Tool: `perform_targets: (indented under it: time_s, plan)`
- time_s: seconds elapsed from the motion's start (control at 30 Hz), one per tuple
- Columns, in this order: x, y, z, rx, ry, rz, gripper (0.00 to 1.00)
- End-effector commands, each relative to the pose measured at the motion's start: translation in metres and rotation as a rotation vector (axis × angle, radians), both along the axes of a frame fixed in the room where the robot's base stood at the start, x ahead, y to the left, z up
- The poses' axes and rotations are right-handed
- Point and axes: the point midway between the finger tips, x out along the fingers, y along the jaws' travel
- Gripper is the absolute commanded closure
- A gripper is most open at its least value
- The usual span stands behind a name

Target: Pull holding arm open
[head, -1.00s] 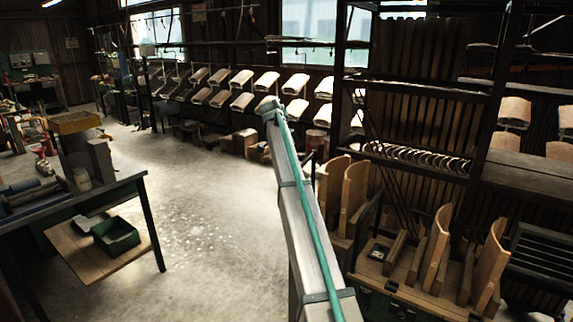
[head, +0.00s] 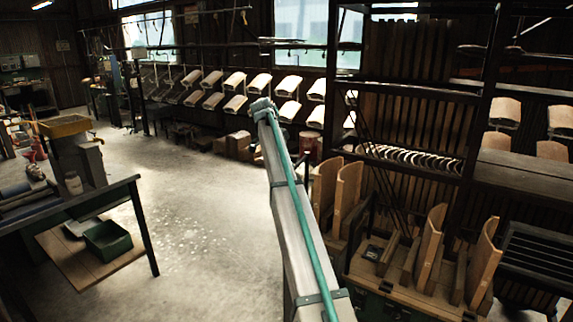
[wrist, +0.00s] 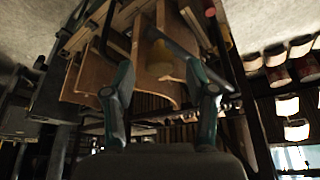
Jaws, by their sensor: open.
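My gripper (wrist: 158,60) shows in the wrist view with its two green-and-dark fingers spread apart, open and with nothing visibly held between them. Beyond the fingers are curved wooden boards (wrist: 150,88) and a dark frame, in shadow. I cannot make out the holding arm with certainty in either view. In the head view my grey arm link with a green cable rises through the middle of the picture, and my gripper is not visible there.
Upright curved boards (head: 347,193) stand on a wooden rack (head: 400,280) at the right, close to my arm. A dark metal shelf frame (head: 478,130) rises behind it. A workbench (head: 110,190) with a green bin (head: 108,238) is at the left. The floor between is clear.

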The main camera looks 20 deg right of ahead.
Motion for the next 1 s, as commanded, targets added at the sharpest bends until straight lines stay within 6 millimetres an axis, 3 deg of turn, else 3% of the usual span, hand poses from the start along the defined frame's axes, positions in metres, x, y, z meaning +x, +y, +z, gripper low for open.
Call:
perform_targets:
  time_s: [0.5,0.7,1.0]
  plan:
    - [0.001,0.035,0.085,-0.001,-0.002,0.0,0.43]
    - [0.0,0.04,0.099,0.0,0.0,-0.001,0.43]
    - [-0.001,0.041,0.1,0.0,0.0,-0.001,0.43]
